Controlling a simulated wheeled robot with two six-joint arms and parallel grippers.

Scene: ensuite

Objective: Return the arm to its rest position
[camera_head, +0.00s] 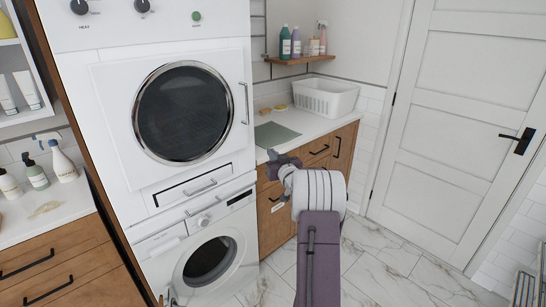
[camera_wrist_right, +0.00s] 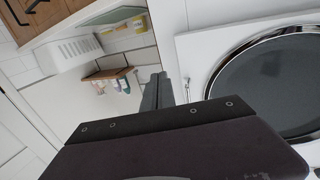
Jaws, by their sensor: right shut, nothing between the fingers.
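My right arm (camera_head: 318,255) comes up from the bottom of the head view, with a white banded joint and a purple link. Its right gripper (camera_head: 278,161) is beyond the joint, in front of the counter's front edge and to the right of the stacked machines. In the right wrist view the gripper's dark fingers (camera_wrist_right: 160,92) are together with nothing between them. The arm hides part of the wooden drawers.
A white dryer (camera_head: 110,100) stands on a washer (camera_head: 165,250), both doors closed. A bottle shelf (camera_head: 300,58) hangs above. A white door (camera_head: 460,120) is closed at right. The marble floor (camera_head: 385,260) between is clear.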

